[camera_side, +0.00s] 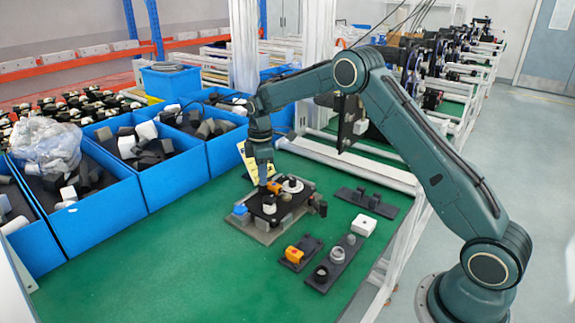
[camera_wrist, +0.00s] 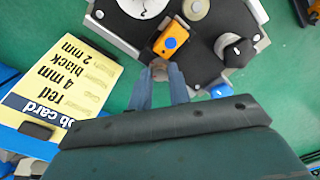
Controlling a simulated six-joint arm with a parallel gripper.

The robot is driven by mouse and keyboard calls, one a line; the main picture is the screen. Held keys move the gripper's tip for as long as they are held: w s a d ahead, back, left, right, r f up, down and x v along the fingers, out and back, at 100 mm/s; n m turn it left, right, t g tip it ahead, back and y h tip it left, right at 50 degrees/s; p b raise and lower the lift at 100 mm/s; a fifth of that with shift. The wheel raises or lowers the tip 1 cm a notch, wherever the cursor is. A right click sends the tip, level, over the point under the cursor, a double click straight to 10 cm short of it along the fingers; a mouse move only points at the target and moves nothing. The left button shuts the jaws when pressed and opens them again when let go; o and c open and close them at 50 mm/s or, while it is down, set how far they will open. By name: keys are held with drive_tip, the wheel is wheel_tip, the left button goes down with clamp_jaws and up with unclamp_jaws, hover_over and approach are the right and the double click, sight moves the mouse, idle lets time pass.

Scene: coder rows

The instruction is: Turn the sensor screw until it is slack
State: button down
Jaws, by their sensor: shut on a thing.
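An orange sensor block (camera_wrist: 164,48) with a blue round top sits just beyond the knob; in the side view the orange block (camera_side: 274,187) is right beside my fingers. How tight the screw is cannot be told.
On the fixture are a pale disc (camera_wrist: 195,8), a black knob (camera_wrist: 234,48) and a blue part (camera_side: 240,211). Loose parts on dark strips (camera_side: 337,262) and a white block (camera_side: 363,225) are to the right. Blue bins (camera_side: 95,215) stand left.

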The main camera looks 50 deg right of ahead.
idle(0.4)
drive_tip(key=n, duration=0.4)
drive_tip(key=shift+n, duration=0.4)
drive_tip(key=n, duration=0.5)
drive_tip(key=shift+r, duration=0.1)
drive_tip(key=c, duration=1.4)
unclamp_jaws()
drive_tip(key=shift+c, duration=0.2)
